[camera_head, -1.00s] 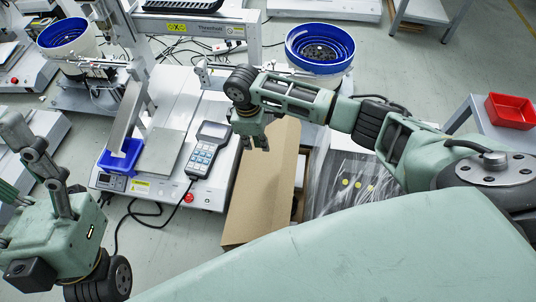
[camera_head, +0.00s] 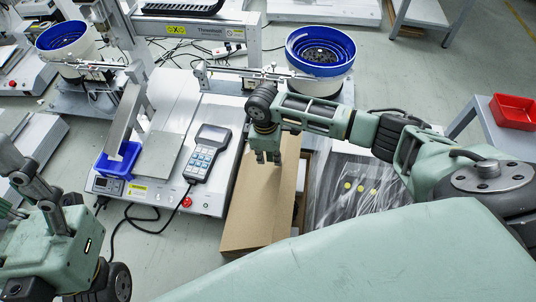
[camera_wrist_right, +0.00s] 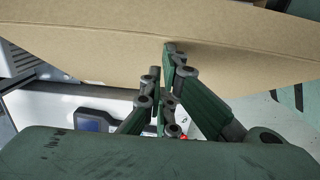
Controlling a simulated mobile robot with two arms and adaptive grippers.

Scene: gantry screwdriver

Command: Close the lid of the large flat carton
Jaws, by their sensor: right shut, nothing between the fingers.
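The large flat carton (camera_head: 301,190) is brown cardboard, low at centre right in the head view. Its broad panel (camera_head: 250,205) lies along the left, with a narrow darker brown strip to its right; I cannot tell the lid's exact angle. The panel (camera_wrist_right: 90,45) fills the top of the right wrist view. My right gripper (camera_head: 268,158) points down over the panel's upper part, shut and empty. In the right wrist view its fingertips (camera_wrist_right: 168,60) overlap the cardboard; touching is unclear. My left arm shows at the lower left, but its finger state is unclear.
A white screwdriving machine with a handheld keypad (camera_head: 206,152) and a blue tray (camera_head: 117,160) stands left of the carton. Plastic-wrapped material with yellow dots (camera_head: 347,187) lies right of it. A blue-rimmed bowl feeder (camera_head: 320,50) is behind. A red bin (camera_head: 513,111) sits far right.

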